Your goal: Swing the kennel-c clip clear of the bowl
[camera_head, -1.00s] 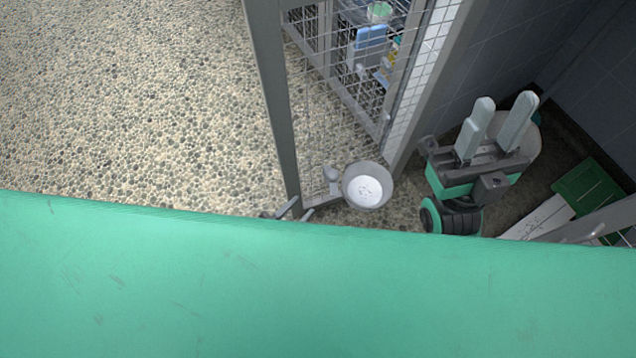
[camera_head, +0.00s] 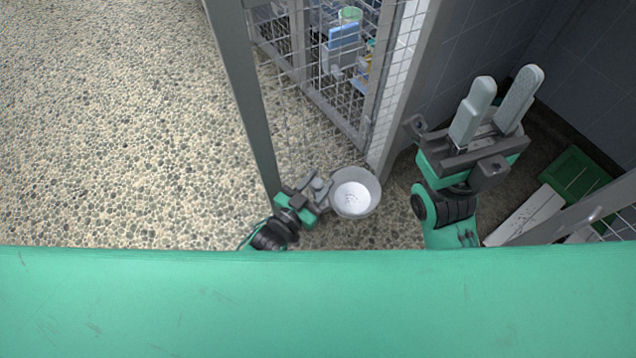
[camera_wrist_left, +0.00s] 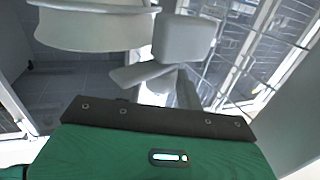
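The pale round bowl (camera_head: 356,192) sits low by the kennel's mesh door. It looms at the upper left in the left wrist view (camera_wrist_left: 85,30). A small grey clip (camera_head: 318,184) is beside the bowl's left side; a grey block, apparently this clip, is just right of the bowl in the left wrist view (camera_wrist_left: 185,40). My left gripper (camera_head: 315,190) is at the clip, left of the bowl, its fingers apart. I cannot tell whether they touch the clip. My right gripper (camera_head: 496,108) is open and empty, right of the bowl.
A grey door post (camera_head: 243,95) rises behind my left gripper. Mesh panels (camera_head: 330,95) stand behind the bowl, with a blue item (camera_head: 343,36) beyond. A green tray (camera_head: 574,176) lies at right. The pebbled floor (camera_head: 110,120) at left is clear.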

